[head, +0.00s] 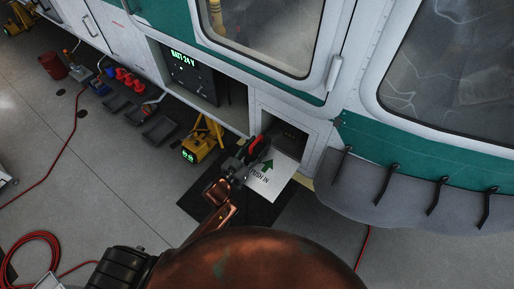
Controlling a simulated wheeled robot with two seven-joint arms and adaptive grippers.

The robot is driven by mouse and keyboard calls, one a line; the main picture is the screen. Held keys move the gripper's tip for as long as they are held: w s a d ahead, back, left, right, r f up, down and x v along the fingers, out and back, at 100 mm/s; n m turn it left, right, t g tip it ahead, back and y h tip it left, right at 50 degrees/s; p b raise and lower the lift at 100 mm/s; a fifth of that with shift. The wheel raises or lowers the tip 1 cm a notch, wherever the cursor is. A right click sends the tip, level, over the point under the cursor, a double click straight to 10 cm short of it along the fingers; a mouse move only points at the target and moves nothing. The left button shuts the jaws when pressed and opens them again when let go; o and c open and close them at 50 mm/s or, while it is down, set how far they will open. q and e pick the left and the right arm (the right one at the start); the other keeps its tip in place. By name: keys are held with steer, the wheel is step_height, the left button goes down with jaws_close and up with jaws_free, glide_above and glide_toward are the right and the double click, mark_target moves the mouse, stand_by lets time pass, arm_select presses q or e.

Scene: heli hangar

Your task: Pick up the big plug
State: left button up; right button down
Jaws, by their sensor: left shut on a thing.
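My left gripper (240,167) is at the middle of the head view, at the end of a copper-coloured arm coming up from below. It is shut on the big plug (257,146), of which a red part and some dark parts show. The fingers cover much of the plug. The plug is in front of an open hatch (291,133) low in the helicopter's side. A white flap (266,186) marked "PUSH IN" with a green arrow lies just right of the gripper. I cannot tell whether the plug touches the hatch. My right gripper is not in view.
A panel reading "BATT 24 V" (183,59) sits in an open bay to the left. A yellow jack (203,139) stands beside a dark mat (195,207). Red hose (34,242) lies on the floor at left.

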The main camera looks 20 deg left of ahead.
arm_select(q)
steer(key=c, duration=0.5)
steer(key=shift+r, duration=0.1)
steer(key=shift+s+r, duration=0.1)
